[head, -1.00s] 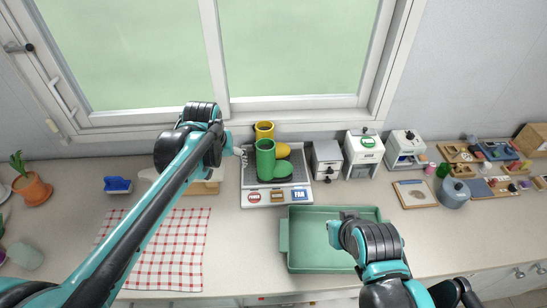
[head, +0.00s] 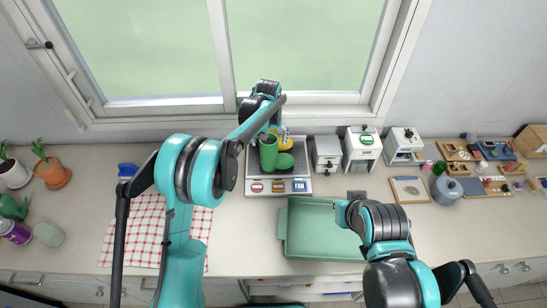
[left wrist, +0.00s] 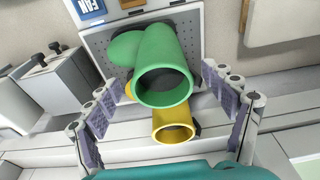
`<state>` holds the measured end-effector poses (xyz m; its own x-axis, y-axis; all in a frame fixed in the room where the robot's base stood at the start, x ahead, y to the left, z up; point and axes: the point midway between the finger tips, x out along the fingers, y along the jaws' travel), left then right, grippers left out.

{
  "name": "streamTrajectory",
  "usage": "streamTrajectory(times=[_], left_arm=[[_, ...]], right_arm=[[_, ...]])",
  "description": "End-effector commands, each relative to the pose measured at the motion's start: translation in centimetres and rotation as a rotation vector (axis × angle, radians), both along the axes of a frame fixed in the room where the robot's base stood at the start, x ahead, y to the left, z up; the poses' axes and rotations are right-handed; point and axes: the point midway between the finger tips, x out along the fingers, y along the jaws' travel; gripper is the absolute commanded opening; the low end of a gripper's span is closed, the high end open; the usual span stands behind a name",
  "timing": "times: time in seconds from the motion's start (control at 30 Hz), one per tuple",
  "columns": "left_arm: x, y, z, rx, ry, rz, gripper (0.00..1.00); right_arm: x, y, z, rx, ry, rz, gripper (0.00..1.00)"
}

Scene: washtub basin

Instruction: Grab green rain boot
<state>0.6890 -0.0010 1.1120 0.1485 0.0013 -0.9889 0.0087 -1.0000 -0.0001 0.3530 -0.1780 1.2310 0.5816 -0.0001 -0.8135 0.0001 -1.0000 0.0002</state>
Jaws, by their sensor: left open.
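The green rain boot (head: 268,153) stands upright on a grey perforated tray (head: 283,187) with labelled buttons, its toe to the right. A yellow boot (head: 287,140) is close behind it, mostly hidden by my left arm and the green boot. In the left wrist view, the green boot (left wrist: 164,84) opens toward the camera, and the yellow boot (left wrist: 173,124) shows below it. My left gripper (left wrist: 160,88) is open, with its fingers on either side of the green boot's shaft, apparently with gaps. My right arm is over the green basin; its gripper cannot be made out.
The green basin (head: 300,250) lies in front of the tray. Small white appliances (head: 361,148) stand to the tray's right, close by. The window frame (head: 310,112) is just behind. A checked cloth (head: 148,235) lies at left.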

Motion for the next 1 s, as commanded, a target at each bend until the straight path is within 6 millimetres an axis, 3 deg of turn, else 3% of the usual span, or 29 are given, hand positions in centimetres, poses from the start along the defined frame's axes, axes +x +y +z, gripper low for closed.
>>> streamTrajectory(times=[0.3,0.6,0.9,1.0], left_arm=[[0.9,0.1,-4.4,0.000,-0.001,0.000,0.83],[1.0,0.1,-4.9,0.000,-0.001,0.000,0.83],[1.0,0.1,-4.9,0.000,-0.001,0.000,0.04],[1.0,0.1,-4.8,0.000,-0.001,0.000,0.00]], right_arm=[[0.0,0.0,0.1,0.000,0.000,0.000,0.00],[0.0,0.0,0.1,0.000,0.000,0.000,0.00],[0.0,0.0,0.1,0.000,0.000,0.000,0.00],[0.0,0.0,0.1,0.000,0.000,0.000,0.00]])
